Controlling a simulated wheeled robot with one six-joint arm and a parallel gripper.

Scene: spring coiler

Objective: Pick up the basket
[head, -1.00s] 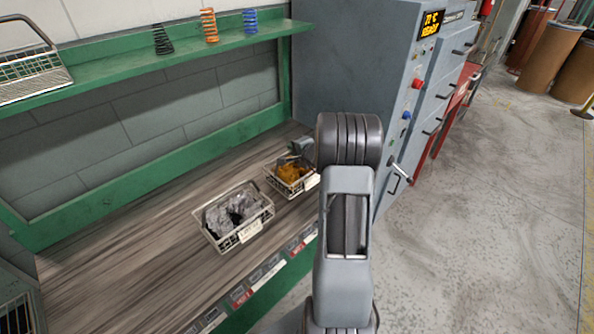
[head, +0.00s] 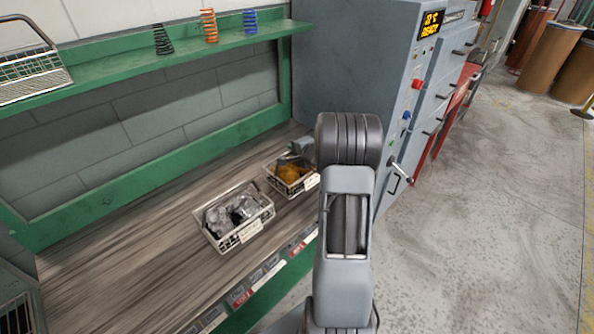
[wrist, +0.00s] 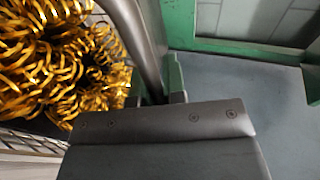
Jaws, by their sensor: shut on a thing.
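The wire basket (head: 291,190) with gold metal coils in it stands on the bench, at its far end beside the grey machine. My arm hides its right side in the head view. In the wrist view the gold coils (wrist: 60,60) fill the upper left, and part of the basket's mesh wall (wrist: 28,141) shows at the lower left. The basket's grey bar handle (wrist: 142,45) runs down to my gripper (wrist: 157,97). My gripper is shut on the handle. I cannot tell whether the basket is clear of the bench top.
A second wire basket (head: 233,240) with silvery scrap stands nearer on the bench (head: 120,270). The green shelf (head: 120,73) above holds an empty basket (head: 32,75) and three springs. The grey machine (head: 345,60) stands beyond. Open floor (head: 480,230) lies right.

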